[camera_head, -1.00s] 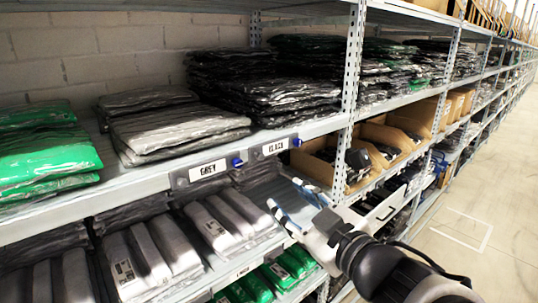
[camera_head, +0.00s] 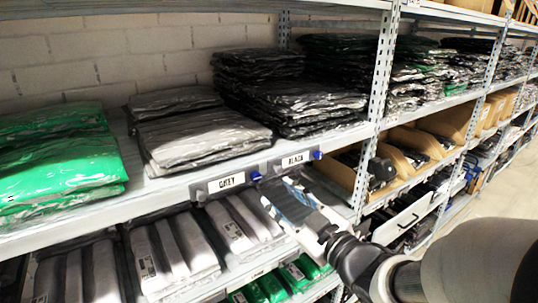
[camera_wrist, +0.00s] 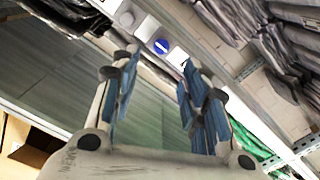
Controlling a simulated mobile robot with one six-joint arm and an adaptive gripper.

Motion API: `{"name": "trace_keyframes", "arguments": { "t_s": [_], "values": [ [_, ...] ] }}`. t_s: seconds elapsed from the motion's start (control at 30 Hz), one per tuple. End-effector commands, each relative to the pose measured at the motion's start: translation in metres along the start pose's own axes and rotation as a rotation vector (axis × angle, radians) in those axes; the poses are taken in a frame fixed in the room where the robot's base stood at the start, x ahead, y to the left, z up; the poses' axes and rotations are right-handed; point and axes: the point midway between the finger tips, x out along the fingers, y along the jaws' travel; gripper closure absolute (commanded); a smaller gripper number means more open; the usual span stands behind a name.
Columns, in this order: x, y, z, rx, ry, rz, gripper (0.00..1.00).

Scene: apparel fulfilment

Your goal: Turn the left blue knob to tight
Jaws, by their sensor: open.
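The left blue knob (camera_head: 256,175) sits at the right end of the GREY label holder (camera_head: 227,182) on the shelf's front edge. A second blue knob (camera_head: 317,155) is at the right end of the BLACK label holder (camera_head: 294,160). My gripper (camera_head: 275,192) is open and empty, just in front of and below the left knob. In the wrist view a round blue knob with a white bar (camera_wrist: 161,46) shows beyond the gap between my open fingers (camera_wrist: 160,75), apart from them. I cannot tell for sure from that view which knob it is.
Stacked grey bags (camera_head: 200,135) and green bags (camera_head: 60,165) lie on the shelf above. Packaged grey goods (camera_head: 165,250) fill the shelf below. A metal upright (camera_head: 380,75) stands right of the labels. The aisle on the right is clear.

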Motion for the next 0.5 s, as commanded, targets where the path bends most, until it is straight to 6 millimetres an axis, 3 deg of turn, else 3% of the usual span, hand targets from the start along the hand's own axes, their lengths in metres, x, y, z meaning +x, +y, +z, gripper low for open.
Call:
{"name": "trace_keyframes", "arguments": {
  "t_s": [0.2, 0.5],
  "values": [
    [0.049, -0.003, 0.003, 0.002, -0.001, -0.005, 0.59],
    [0.087, -0.003, 0.003, 0.002, -0.003, -0.002, 0.59]
  ]
}}
